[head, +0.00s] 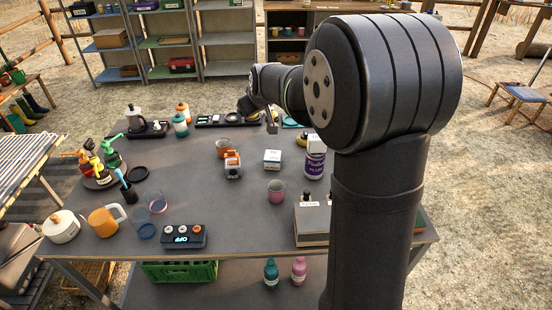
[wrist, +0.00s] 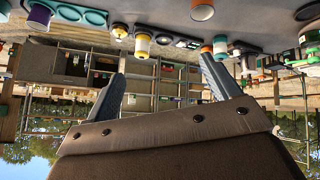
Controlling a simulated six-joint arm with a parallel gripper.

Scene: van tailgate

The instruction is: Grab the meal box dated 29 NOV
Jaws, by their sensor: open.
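Small boxes stand on the grey table (head: 215,205) in the head view. One is a white box (head: 272,160) near the middle, and an orange and white box (head: 232,170) is left of it. No date is legible, so I cannot tell which is dated 29 NOV. My gripper (head: 272,122) is above the table's far side, beyond these boxes and partly hidden by my arm. In the wrist view my gripper (wrist: 165,78) shows two spread fingers with nothing between them.
Cups, spray bottles (head: 107,160), an orange mug (head: 103,220) and a small display unit (head: 183,237) crowd the left and front. The wrist view is upside down, with shelves (wrist: 170,80) beyond the table.

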